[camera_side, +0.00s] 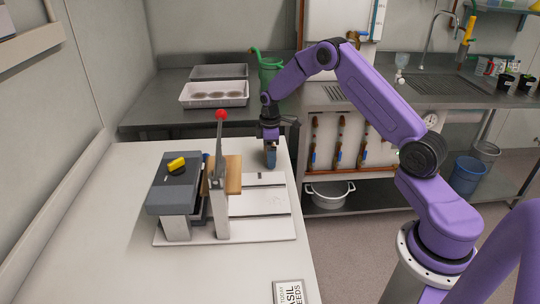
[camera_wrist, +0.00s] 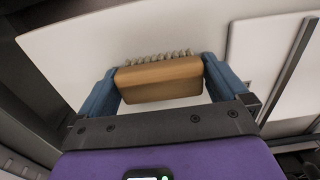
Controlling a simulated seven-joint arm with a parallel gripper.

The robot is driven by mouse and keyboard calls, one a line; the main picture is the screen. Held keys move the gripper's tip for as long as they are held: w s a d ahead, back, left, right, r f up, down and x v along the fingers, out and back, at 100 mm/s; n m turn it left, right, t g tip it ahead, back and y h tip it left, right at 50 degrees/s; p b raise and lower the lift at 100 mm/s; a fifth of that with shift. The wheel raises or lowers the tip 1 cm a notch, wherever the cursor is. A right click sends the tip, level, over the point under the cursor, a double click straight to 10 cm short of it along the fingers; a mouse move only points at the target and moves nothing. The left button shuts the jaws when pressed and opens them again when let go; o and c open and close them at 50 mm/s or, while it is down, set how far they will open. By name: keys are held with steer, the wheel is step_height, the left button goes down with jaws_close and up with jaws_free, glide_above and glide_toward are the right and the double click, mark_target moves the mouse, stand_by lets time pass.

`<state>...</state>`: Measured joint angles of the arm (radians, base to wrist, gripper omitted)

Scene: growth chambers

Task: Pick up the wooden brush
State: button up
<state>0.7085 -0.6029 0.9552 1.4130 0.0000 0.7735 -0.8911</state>
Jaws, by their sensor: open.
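My gripper (camera_side: 271,163) is low over the white table, at the back right of the seeding device, with its fingers pointing down. In the wrist view the wooden brush (camera_wrist: 158,82) is a tan block with a row of pale bristles along its far edge. It lies between my two blue fingers, one at each end of the block. The fingers are open, and I cannot tell whether they touch it. In the side view I cannot make out the brush for certain near my fingers.
The device has a grey box (camera_side: 175,190) with a yellow-topped piece, a red-knobbed lever (camera_side: 221,115), a tan wooden block (camera_side: 233,177) and a white base (camera_side: 262,230). A white tray (camera_side: 214,94) stands on the back counter. The table's left side (camera_side: 115,230) is clear.

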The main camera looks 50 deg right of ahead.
steer(key=shift+f, duration=0.1)
steer(key=shift+c, duration=0.3)
steer(key=c, duration=0.7)
steer(key=shift+r, duration=0.85)
steer(key=s+a+r, duration=0.1)
steer(key=s+r, duration=0.2)
steer(key=s, duration=0.1)
steer(key=s+a+r, duration=0.1)
steer(key=s+r, duration=0.3)
steer(key=s, duration=0.1)
steer(key=s+a+r, duration=0.1)
steer(key=s+r, duration=0.3)
steer(key=shift+s+a+r, duration=0.15)
steer(key=shift+s+a, duration=0.05)
steer(key=shift+s, duration=0.1)
